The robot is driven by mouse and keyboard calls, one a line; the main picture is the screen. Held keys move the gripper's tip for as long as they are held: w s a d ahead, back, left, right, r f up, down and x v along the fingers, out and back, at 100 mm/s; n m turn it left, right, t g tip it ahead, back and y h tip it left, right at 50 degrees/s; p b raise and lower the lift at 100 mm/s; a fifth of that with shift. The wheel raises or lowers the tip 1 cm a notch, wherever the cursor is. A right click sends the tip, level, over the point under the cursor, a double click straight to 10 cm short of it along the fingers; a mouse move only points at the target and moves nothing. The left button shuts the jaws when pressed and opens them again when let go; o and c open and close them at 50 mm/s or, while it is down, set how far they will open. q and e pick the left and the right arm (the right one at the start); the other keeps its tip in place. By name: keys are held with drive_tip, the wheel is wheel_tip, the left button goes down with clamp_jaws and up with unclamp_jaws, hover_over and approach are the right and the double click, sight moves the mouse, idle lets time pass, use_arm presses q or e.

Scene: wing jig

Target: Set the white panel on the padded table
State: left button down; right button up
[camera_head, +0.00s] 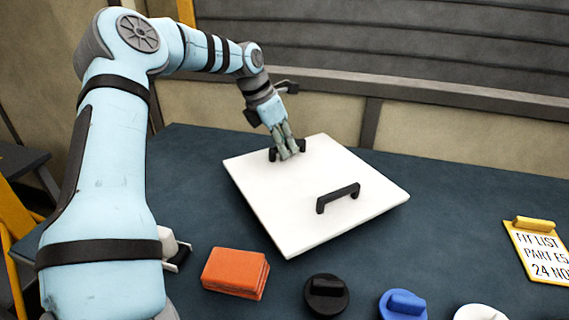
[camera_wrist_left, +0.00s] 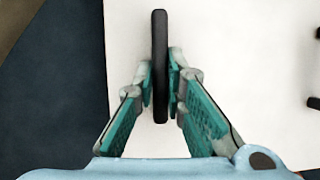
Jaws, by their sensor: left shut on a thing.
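The white panel (camera_head: 290,205) is a flat square plate with two black handles on top. It lies over the dark blue padded table (camera_head: 460,190), turned at an angle; I cannot tell whether it rests fully on the pad. My left gripper (camera_head: 288,152) is at the far handle (camera_head: 272,154), shut on it. In the left wrist view, my left gripper's fingers (camera_wrist_left: 160,85) close on both sides of the black handle (camera_wrist_left: 160,30), with the white panel (camera_wrist_left: 235,80) beneath. The near handle (camera_head: 338,197) is free. My right gripper is not in view.
Along the near side lie an orange block (camera_head: 235,273), a black knobbed disc (camera_head: 326,295), a blue one (camera_head: 404,305) and a white one (camera_head: 480,312). A yellow-edged clipboard (camera_head: 540,248) lies at the right. A wall stands behind.

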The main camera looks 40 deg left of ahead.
use_arm(q)
wheel_tip(320, 180, down, 4)
drive_tip(key=shift+r+b, duration=0.15)
drive_tip(key=shift+b, duration=0.2)
drive_tip(key=shift+w, duration=0.1)
drive_tip(key=shift+f, duration=0.2)
drive_tip(key=c, duration=1.7)
unclamp_jaws()
drive_tip(key=shift+o, duration=0.2)
